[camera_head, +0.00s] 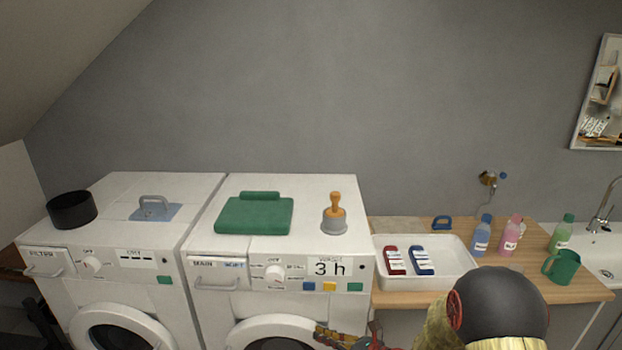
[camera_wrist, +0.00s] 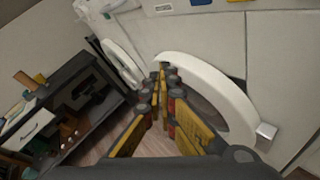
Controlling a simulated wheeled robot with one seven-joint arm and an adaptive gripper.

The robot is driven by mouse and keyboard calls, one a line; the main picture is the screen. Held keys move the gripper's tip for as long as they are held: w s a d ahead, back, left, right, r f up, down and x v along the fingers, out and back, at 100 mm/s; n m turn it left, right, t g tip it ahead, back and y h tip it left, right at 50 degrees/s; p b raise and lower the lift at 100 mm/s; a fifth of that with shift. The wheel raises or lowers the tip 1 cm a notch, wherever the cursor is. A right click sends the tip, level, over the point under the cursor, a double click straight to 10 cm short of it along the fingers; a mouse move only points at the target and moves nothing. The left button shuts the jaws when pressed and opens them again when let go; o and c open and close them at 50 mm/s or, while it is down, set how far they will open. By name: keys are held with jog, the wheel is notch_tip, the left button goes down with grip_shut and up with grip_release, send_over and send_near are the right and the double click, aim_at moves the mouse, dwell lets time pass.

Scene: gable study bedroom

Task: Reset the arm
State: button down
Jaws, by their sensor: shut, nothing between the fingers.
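My arm comes in at the bottom right of the head view, and part of my gripper (camera_head: 345,337) shows low in front of the right washing machine (camera_head: 225,269). In the wrist view my gripper (camera_wrist: 162,68) has its yellow and dark fingers together, with nothing between them. Behind the fingers is the white round door rim (camera_wrist: 225,85) of a washing machine. The fingertips look close to the rim in the picture; whether they touch it I cannot tell.
The left machine (camera_head: 125,256) carries a black pot (camera_head: 72,210). The wooden counter (camera_head: 450,302) holds a white tray (camera_head: 425,284), bottles and a green mug (camera_head: 562,267). A dark shelf (camera_wrist: 75,85) stands left.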

jog(key=s+r+n+g+h, duration=0.35)
jog(key=s+n+g, duration=0.65)
jog(key=s+n, duration=0.95)
jog(key=s+d+r+n+t+h, duration=0.2)
jog(key=s+d+r+n+h, duration=0.6)
jog(key=d, duration=0.5)
jog(key=s+d+r+n+t, duration=0.2)
jog(key=s+r+t, duration=0.1)
jog(key=r, duration=0.9)
jog(key=shift+d+t+h, duration=0.25)
jog(key=shift+t+h, duration=0.1)
jog(key=shift+t, duration=0.55)
